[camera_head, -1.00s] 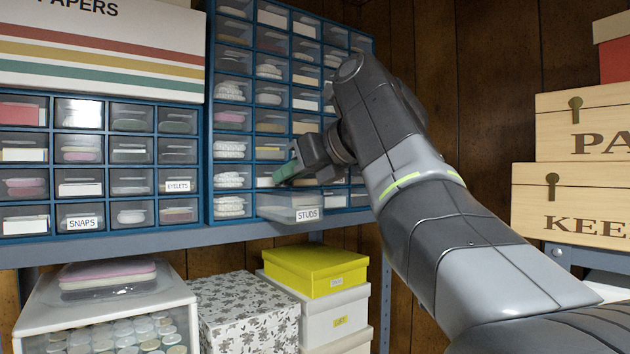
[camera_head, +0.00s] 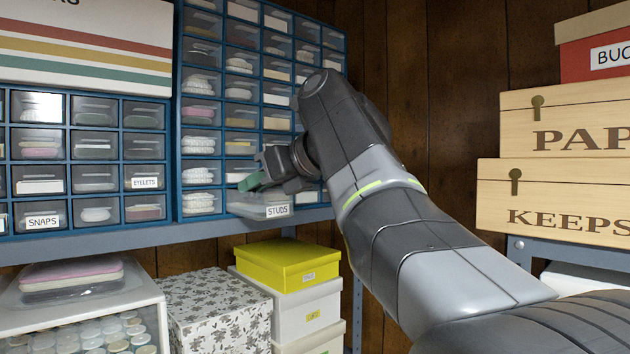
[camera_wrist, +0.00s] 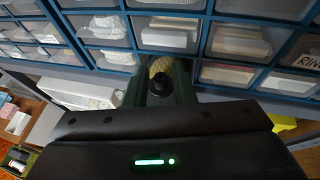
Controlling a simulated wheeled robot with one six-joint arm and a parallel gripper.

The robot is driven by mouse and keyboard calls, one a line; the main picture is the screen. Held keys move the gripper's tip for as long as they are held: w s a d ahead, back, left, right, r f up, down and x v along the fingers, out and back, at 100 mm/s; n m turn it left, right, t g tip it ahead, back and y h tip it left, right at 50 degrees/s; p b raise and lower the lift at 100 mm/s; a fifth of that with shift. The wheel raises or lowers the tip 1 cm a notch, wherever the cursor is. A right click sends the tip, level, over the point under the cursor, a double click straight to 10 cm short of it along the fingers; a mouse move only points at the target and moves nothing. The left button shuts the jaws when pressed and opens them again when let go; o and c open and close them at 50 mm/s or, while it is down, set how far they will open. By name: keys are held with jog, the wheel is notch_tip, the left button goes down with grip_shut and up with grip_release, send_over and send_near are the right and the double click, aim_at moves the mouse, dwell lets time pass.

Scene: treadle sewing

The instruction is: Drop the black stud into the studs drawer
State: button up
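The studs drawer (camera_head: 262,207) is pulled out from the bottom of the tall blue cabinet in the head view and carries a "STUDS" label. My gripper (camera_head: 250,182) is just above the open drawer, with its greenish fingertips pointing left. In the wrist view the black stud (camera_wrist: 160,84) shows between the two dark green fingers of my gripper (camera_wrist: 160,92), which appear closed on it. The stud is too small to make out in the head view. The drawer's inside is hidden in the head view, and I cannot make out the drawer in the wrist view.
The tall cabinet (camera_head: 181,135) has rows of shut drawers. A lower cabinet (camera_head: 70,178) with "SNAPS" and "EYELETS" labels stands left of it on the shelf (camera_head: 190,230). A yellow box (camera_head: 285,262) is stacked below. Wooden boxes (camera_head: 560,190) stand at the right.

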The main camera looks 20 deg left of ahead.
jog(key=shift+o, duration=0.6)
jog(key=shift+r, duration=0.2)
jog(key=r+v, duration=0.1)
jog(key=v, duration=1.1)
jog(key=shift+b, duration=0.45)
jog(key=shift+a, duration=0.15)
jog(key=x, duration=0.8)
jog(key=p+x, duration=0.1)
jog(key=x, duration=0.3)
jog(key=shift+f, duration=0.7)
